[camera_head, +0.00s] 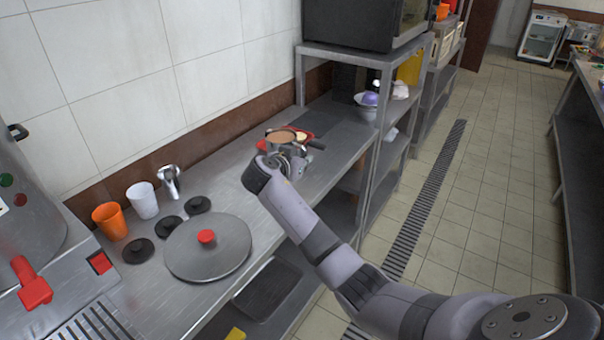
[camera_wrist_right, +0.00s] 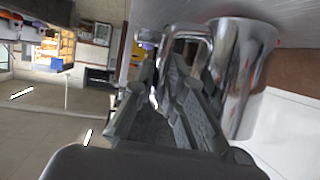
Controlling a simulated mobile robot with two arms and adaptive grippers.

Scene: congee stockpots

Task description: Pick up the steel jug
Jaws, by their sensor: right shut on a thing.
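The steel jug (camera_wrist_right: 246,65) is shiny and mirror-like and fills the right-middle of the right wrist view, where the picture is turned nearly upside down. Its looped handle (camera_wrist_right: 163,45) lies at the fingers of my right gripper (camera_wrist_right: 170,95), which is shut on the jug. In the head view my right gripper (camera_head: 287,158) is at the middle of the steel counter, and the jug is hard to make out there among the gripper parts. I cannot tell whether its base touches the counter. My left gripper is not in view.
A round lid with a red knob (camera_head: 207,256), black discs (camera_head: 168,225), an orange cup (camera_head: 109,220), a white cup (camera_head: 142,200) and a metal item (camera_head: 171,181) stand left on the counter (camera_head: 262,213). A brown-topped round thing (camera_head: 280,136) is by the gripper. A shelf unit (camera_head: 383,95) stands beyond.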

